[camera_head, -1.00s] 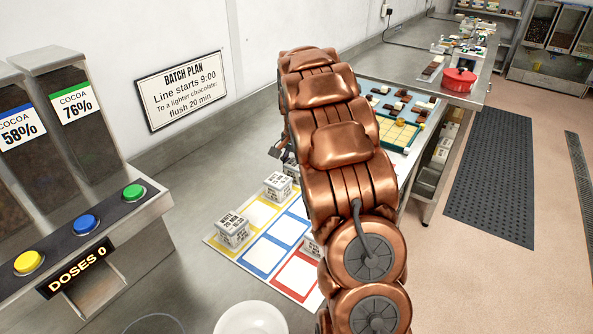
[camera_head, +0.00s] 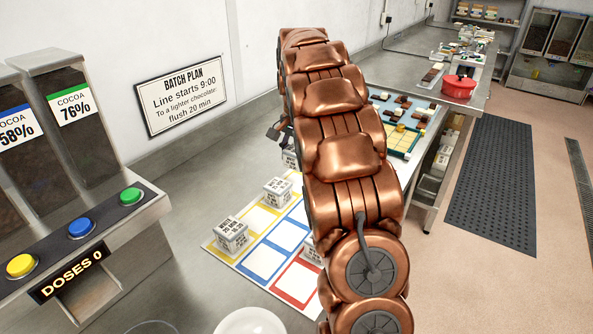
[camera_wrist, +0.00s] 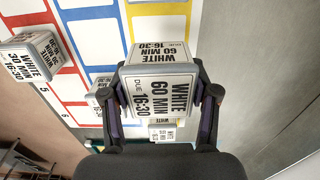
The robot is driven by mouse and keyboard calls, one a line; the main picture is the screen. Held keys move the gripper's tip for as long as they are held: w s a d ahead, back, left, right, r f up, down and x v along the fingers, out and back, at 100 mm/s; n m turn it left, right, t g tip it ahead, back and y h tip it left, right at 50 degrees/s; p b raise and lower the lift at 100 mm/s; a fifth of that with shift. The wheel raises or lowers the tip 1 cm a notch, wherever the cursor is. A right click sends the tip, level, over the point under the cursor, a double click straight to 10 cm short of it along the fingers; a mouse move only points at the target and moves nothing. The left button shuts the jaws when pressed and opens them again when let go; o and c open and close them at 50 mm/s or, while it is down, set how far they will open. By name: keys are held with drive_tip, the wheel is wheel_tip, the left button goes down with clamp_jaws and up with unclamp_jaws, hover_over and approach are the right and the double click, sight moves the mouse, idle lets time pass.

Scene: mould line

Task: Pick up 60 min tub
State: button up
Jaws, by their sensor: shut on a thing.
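The 60 min tub (camera_wrist: 160,92) is a white box-shaped tub with a grey lid rim, labelled "WHITE 60 MIN" and "16:30". In the wrist view it sits between the two dark fingers of my gripper (camera_wrist: 158,94), which is shut on it from both sides. It looks large and close, above the coloured mat (camera_wrist: 95,48). In the head view my copper arm hides most of the gripper. A white tub (camera_head: 290,159) shows partly beside the arm; I cannot tell whether it is the held one.
Other white tubs stand on the mat: one labelled 20 min (camera_head: 232,236), one behind it (camera_head: 277,191), and one partly hidden by my arm (camera_head: 313,252). A dispenser with buttons (camera_head: 80,228) is at left, a white bowl (camera_head: 250,322) in front. Bare steel counter lies between.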

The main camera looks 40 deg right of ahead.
drive_tip(key=shift+r, duration=1.95)
drive_tip(key=shift+r+p, duration=1.7)
drive_tip(key=shift+r, duration=1.7)
